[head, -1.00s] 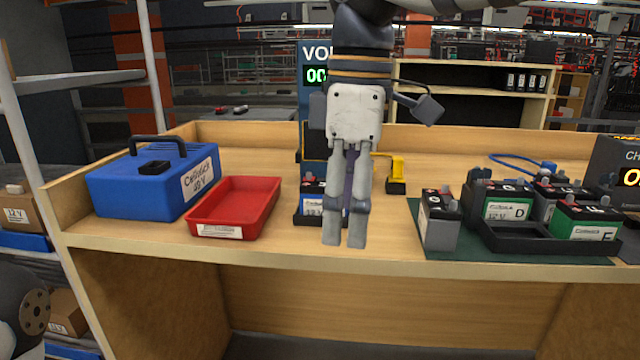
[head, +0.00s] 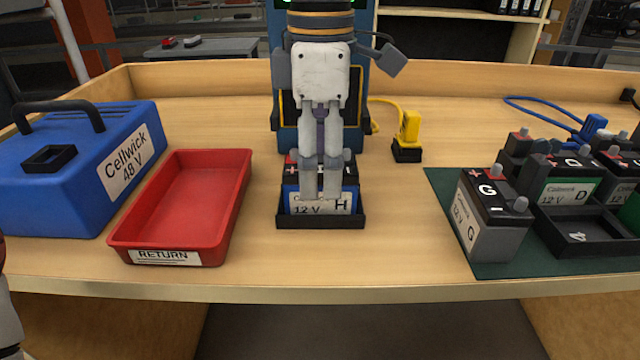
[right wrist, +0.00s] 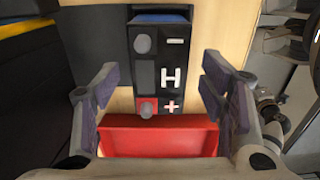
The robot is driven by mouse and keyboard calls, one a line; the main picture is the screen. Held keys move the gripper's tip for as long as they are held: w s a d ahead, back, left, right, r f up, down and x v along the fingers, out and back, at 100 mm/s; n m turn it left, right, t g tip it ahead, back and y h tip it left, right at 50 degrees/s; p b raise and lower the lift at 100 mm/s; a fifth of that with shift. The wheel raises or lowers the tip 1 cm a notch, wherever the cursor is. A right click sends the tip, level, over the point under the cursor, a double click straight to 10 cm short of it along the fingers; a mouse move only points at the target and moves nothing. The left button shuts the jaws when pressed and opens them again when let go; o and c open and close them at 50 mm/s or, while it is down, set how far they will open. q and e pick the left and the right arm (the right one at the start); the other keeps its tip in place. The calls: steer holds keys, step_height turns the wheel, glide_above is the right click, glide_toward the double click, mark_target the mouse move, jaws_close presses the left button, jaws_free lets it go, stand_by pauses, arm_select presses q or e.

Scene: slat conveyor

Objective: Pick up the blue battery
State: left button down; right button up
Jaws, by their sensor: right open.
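A blue battery with a black top marked H (head: 350,184) stands upright in a small black holder (head: 322,222) in mid-table. Its label reads 12 V. My right gripper (head: 320,197) points down in front of or over it in the head view and hides its middle. In the right wrist view, the battery top (right wrist: 172,72) shows between the two spread fingers of the right gripper (right wrist: 160,82). That gripper is open and empty; no finger is seen touching the battery. My left gripper is out of view.
A red RETURN tray (head: 122,240) is left of the battery; it also shows in the wrist view (right wrist: 185,143). A blue Cellwick 48 V case (head: 45,200) is farther left. Battery G (head: 490,230) and others stand on a green mat.

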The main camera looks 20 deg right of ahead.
mark_target(321, 165)
step_height(321, 165, down, 3)
steer(key=c, duration=1.4)
steer(key=shift+r, duration=0.1)
steer(key=shift+c, duration=0.2)
